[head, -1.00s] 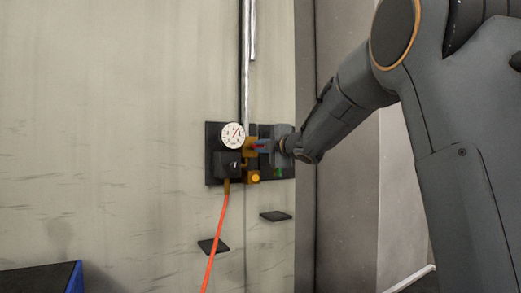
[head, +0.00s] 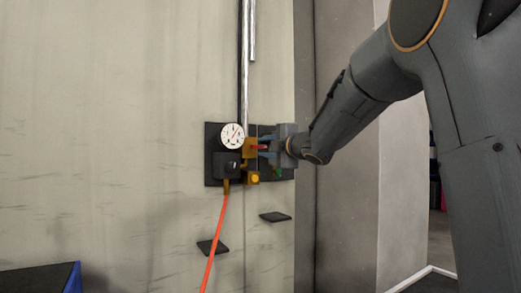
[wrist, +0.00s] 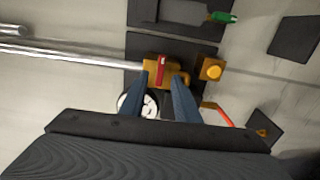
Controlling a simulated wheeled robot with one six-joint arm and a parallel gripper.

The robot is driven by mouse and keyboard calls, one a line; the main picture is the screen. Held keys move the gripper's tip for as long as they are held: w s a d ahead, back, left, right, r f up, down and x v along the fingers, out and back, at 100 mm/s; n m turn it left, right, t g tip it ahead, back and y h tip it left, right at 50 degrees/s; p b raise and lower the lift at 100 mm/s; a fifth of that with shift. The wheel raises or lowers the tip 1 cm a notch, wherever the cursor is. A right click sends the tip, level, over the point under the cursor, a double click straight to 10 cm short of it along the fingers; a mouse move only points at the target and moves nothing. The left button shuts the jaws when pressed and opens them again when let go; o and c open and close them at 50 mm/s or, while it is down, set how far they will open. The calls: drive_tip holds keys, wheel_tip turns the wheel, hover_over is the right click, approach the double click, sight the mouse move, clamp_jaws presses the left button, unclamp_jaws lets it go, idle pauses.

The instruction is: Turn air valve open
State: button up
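The air valve is a brass-yellow body (wrist: 157,72) on a dark wall plate, in line with a metal pipe. Its red handle (wrist: 162,69) lies across the pipe's direction in the wrist view. The red handle also shows in the head view (head: 261,147), beside the fingers. My gripper (wrist: 162,80) is open, with its two blue fingers apart and the handle in the gap just ahead of the tips. No contact with the handle is visible. In the head view my gripper (head: 264,145) reaches in from the right, partly covering the plate.
A white round gauge (head: 232,136) sits left of the valve, partly behind a finger in the wrist view. A yellow knob (wrist: 213,70), a green part (wrist: 222,17) and an orange hose (head: 215,240) are near. Dark flat pieces (head: 275,217) project from the wall below.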

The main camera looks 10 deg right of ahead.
drive_tip(key=v, duration=0.4)
drive_tip(key=shift+s+d, duration=0.1)
drive_tip(key=shift+s, duration=0.2)
drive_tip(key=s+d+f+m+g+h, duration=0.1)
drive_tip(key=s+f+m+g+h, duration=0.2)
drive_tip(key=f, duration=0.6)
drive_tip(key=s+d+f+m+g+h, duration=0.1)
drive_tip(key=s+d+f+m, duration=0.15)
drive_tip(key=f+m, duration=0.5)
drive_tip(key=s+f+m+g+h, duration=0.3)
drive_tip(key=s+f, duration=0.1)
drive_tip(key=f, duration=0.6)
drive_tip(key=s+a+f+m+g, duration=0.2)
drive_tip(key=s+f, duration=0.4)
drive_tip(key=s, duration=0.4)
drive_tip(key=s+a+f+m+g+y+p, duration=0.1)
drive_tip(key=s+a+f+m+g, duration=0.1)
drive_tip(key=s+f, duration=0.5)
drive_tip(key=s+a+f+m+g+p, duration=0.1)
drive_tip(key=s+f+m+g, duration=0.3)
drive_tip(key=s, duration=0.9)
wheel_tip(320, 180, down, 2)
drive_tip(key=shift+a+f+g, duration=0.2)
drive_tip(key=shift+a+g, duration=0.35)
drive_tip(key=shift+g, duration=0.55)
